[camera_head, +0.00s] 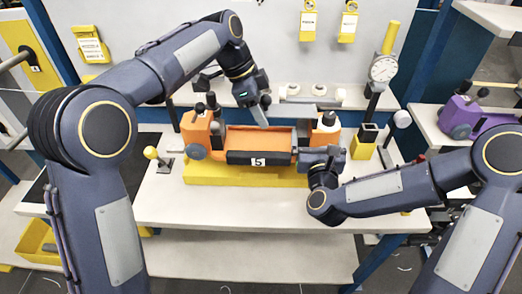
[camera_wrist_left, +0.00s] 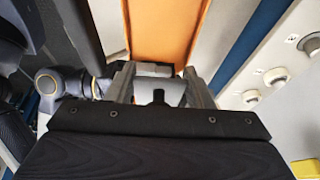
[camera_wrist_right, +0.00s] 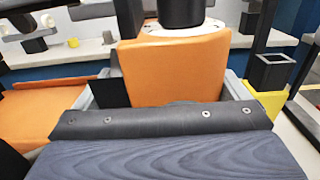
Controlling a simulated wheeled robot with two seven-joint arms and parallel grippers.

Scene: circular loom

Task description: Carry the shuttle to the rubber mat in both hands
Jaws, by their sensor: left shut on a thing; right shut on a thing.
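The orange shuttle (camera_head: 262,138), with a dark front panel marked 5, sits level on a yellow base (camera_head: 225,178) in the middle of the table. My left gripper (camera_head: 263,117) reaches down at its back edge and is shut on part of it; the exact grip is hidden. In the left wrist view the shuttle's orange inside (camera_wrist_left: 165,30) stretches ahead of the fingers. My right gripper (camera_head: 334,152) is shut on its right end, whose orange block (camera_wrist_right: 172,68) fills the right wrist view. A black mat (camera_head: 68,185), probably the rubber mat, lies at the left, partly behind my left arm.
A yellow-knobbed lever (camera_head: 151,153) stands left of the base. A yellow block with a black square cup (camera_head: 364,141) and a dial gauge (camera_head: 383,69) stand at the right. A purple shuttle (camera_head: 470,115) rests on a side table. The table front is clear.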

